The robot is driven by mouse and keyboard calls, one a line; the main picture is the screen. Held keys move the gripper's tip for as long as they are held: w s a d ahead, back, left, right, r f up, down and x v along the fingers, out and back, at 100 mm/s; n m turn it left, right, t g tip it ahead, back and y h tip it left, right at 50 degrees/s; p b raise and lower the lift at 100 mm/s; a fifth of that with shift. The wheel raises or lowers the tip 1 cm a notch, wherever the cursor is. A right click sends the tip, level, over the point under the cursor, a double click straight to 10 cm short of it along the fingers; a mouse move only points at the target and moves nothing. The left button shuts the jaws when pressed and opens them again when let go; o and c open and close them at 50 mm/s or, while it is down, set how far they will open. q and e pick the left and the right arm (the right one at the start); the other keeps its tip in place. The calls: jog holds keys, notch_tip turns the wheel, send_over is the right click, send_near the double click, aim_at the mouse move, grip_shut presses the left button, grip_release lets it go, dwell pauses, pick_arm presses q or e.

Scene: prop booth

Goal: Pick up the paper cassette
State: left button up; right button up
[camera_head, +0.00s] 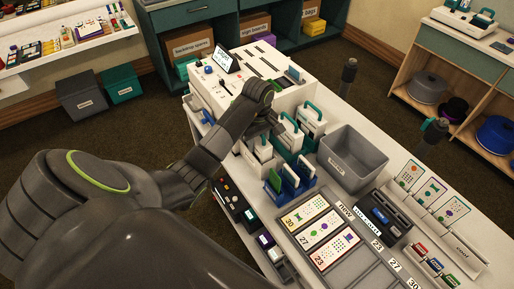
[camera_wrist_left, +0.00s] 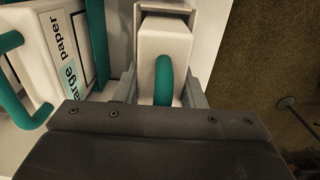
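White paper cassettes with teal handles stand in a row on the white counter; one cassette (camera_head: 312,120) is just right of my left gripper, and another (camera_head: 261,154) is below it. My left gripper (camera_head: 270,128) is low over the row. In the left wrist view, its grey fingers (camera_wrist_left: 165,88) stand wide apart on both sides of a white cassette (camera_wrist_left: 166,40), with its teal handle between them. The fingers do not visibly close on the handle. A cassette reading "large paper" (camera_wrist_left: 65,50) stands to the left there. My right gripper is not in view.
A grey bin (camera_head: 353,158) stands right of the row. Blue-handled items (camera_head: 290,181) and a grey tray of printed cards (camera_head: 318,236) are nearer. A white machine (camera_head: 228,85) stands behind.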

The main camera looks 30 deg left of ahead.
pick_arm(q)
jog(key=c, duration=0.5)
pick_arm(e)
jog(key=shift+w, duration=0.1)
